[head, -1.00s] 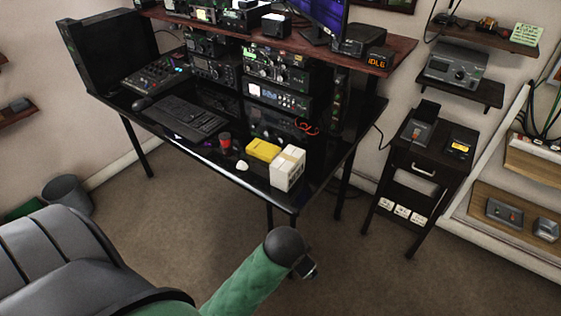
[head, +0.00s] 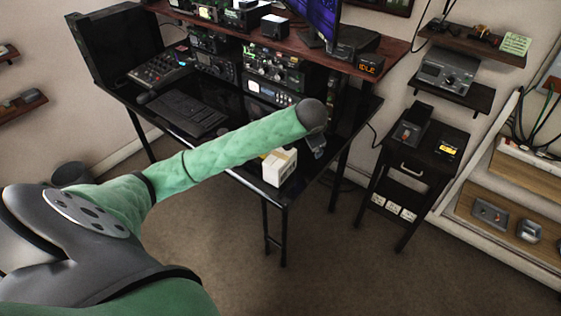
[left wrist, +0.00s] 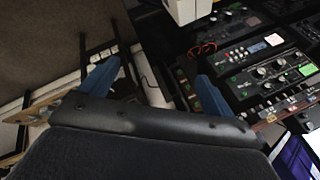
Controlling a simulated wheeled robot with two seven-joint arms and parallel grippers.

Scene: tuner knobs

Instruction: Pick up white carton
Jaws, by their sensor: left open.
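The white carton (head: 279,168) stands at the front right corner of the black desk (head: 240,178). My green left arm crosses just behind and above it in the head view, hiding part of its surroundings. My left gripper (head: 317,146) is at the end of that arm, up and to the right of the carton and apart from it. In the left wrist view its blue fingers (left wrist: 155,73) are spread and empty. The carton also shows in the left wrist view (left wrist: 184,10), at the top edge and cut off. My right gripper is not in view.
Radio equipment (head: 268,68) and a keyboard (head: 182,114) fill the desk's back and left. A raised shelf (head: 350,63) with a monitor (head: 317,20) overhangs. A small black stand (head: 424,165) is at the right. Floor in front is open.

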